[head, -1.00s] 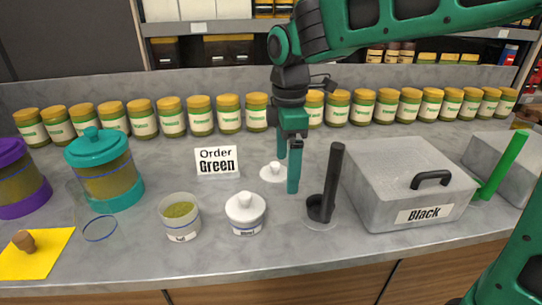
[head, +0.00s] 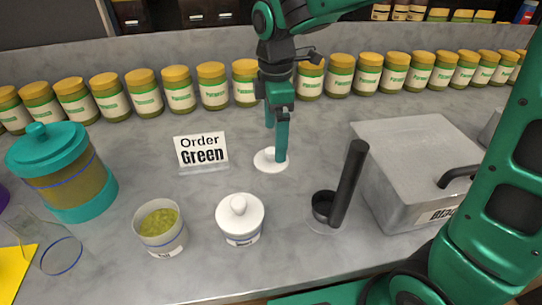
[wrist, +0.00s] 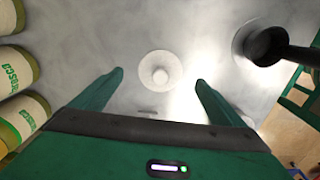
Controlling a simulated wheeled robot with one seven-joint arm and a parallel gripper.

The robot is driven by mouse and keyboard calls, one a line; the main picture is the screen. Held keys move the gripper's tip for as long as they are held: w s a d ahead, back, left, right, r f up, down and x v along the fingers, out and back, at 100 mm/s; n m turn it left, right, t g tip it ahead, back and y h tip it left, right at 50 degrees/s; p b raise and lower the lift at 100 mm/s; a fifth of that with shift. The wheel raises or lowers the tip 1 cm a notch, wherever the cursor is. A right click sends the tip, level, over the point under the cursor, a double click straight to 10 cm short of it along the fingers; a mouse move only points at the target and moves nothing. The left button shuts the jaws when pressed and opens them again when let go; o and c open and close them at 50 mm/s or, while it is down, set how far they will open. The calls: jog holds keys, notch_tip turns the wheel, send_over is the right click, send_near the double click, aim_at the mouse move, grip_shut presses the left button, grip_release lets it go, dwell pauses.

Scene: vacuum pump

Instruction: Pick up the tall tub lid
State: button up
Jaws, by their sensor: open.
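A loose white round lid (head: 264,163) with a small knob lies flat on the grey counter, right of the Order Green card. It also shows in the wrist view (wrist: 159,72), knob up, centred between my fingertips. My gripper (head: 276,142) points down over this lid, jaws open, one finger partly hiding it in the head view. An open white tub (head: 163,240) with green contents stands nearer the front. Beside it a second white tub (head: 240,238) wears its own knobbed lid (head: 240,214). I cannot read the tubs' labels well.
The Order Green card (head: 201,150) stands left of my gripper. A dark cup with a black handle (head: 345,190) and a grey lidded box (head: 410,150) are to the right. A row of jars (head: 180,90) lines the back. A teal canister (head: 60,175) stands left.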

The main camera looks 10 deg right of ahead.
aim_at(271, 150)
jog(key=shift+a+f, duration=0.25)
jog(key=shift+f, duration=1.2)
jog(key=shift+a+f, duration=0.2)
jog(key=shift+f, duration=1.2)
jog(key=shift+c, duration=0.6)
jog(key=c, duration=1)
